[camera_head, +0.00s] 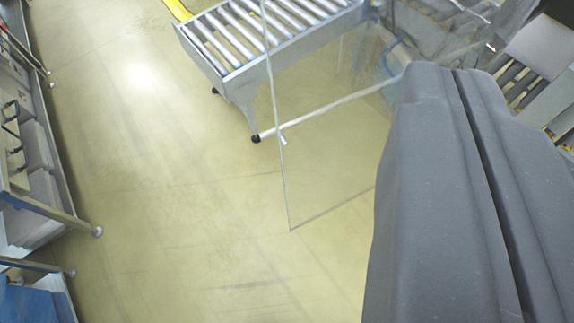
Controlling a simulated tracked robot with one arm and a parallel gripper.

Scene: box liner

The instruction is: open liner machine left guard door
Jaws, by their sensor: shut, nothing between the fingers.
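A clear panel, which looks like the guard door (325,165), hangs over the floor in the middle of the view. Its thin pale free edge runs down to a lower corner, and its bottom edge runs right until it passes behind my gripper. A small fitting sits on the free edge; I cannot tell if it is a handle. My gripper (456,74) is large and dark grey at the right, with its two fingers shut together and empty. It overlaps the panel in the picture; I cannot tell if they touch. The panel's hinge side is not clear.
A roller conveyor (232,77) on legs stands at the top, partly seen through the panel. Machine parts (540,50) fill the upper right. Metal frames (40,207) and a blue item (30,303) line the left edge. The floor (170,200) between is clear.

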